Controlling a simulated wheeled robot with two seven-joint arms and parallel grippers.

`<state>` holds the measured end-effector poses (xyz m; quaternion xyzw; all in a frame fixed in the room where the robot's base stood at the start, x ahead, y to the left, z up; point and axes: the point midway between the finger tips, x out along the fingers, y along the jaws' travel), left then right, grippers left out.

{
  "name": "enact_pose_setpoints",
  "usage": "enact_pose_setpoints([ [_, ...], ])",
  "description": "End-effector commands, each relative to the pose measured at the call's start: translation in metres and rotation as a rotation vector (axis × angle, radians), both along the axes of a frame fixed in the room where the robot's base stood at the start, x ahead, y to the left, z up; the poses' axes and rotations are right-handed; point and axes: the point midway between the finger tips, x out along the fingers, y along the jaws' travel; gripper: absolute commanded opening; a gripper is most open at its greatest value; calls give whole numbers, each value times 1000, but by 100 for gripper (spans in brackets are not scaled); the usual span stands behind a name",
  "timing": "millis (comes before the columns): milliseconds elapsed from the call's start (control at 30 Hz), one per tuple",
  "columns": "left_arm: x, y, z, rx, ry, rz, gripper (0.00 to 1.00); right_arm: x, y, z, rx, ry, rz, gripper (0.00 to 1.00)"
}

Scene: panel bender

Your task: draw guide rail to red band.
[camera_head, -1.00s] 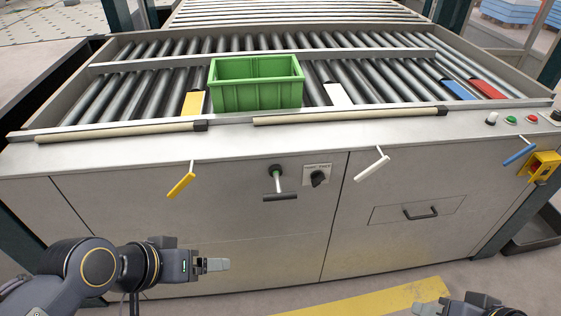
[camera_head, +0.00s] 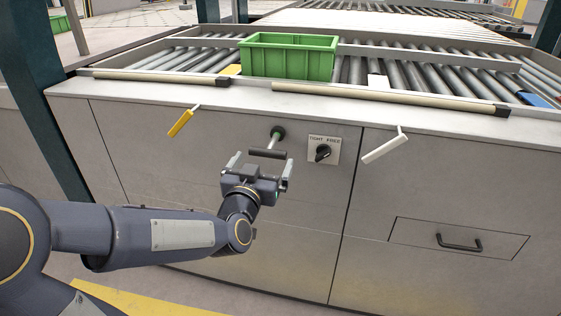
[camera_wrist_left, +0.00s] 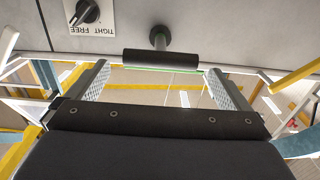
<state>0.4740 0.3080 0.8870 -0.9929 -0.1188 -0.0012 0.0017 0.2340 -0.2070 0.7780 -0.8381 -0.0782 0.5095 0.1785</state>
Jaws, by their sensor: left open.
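The guide rail (camera_head: 420,56) is a long metal bar across the rollers, running behind the green crate. The red band is outside both views now. A black T-shaped pull handle (camera_head: 268,153) sticks out of the front panel on a short rod; it also shows in the left wrist view (camera_wrist_left: 160,58). My left gripper (camera_head: 261,168) is open and empty, just below and in front of this handle. In the left wrist view the bar lies crosswise just beyond the gap between the fingertips (camera_wrist_left: 160,80), and contact cannot be told. My right gripper is out of view.
A TIGHT/FREE knob (camera_head: 323,152) sits right of the handle. A yellow lever (camera_head: 180,122) and a white lever (camera_head: 385,149) flank them. The green crate (camera_head: 288,60) stands on the rollers. Yellow (camera_head: 230,70), white (camera_head: 377,81) and blue (camera_head: 536,100) bands show. A drawer handle (camera_head: 459,243) is lower right.

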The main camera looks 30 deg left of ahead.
Motion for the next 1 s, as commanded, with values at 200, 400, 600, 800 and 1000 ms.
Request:
enact_pose_setpoints([
  [200,35,8,-1,-1,2,-1,100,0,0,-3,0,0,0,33],
  [400,59,14,0,-3,2,-2,100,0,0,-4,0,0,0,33],
  [600,66,16,1,-2,1,-2,100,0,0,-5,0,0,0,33],
  [800,66,16,1,-3,1,-2,97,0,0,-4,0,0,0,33],
  [1000,66,16,1,-3,1,-2,71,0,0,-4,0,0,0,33],
])
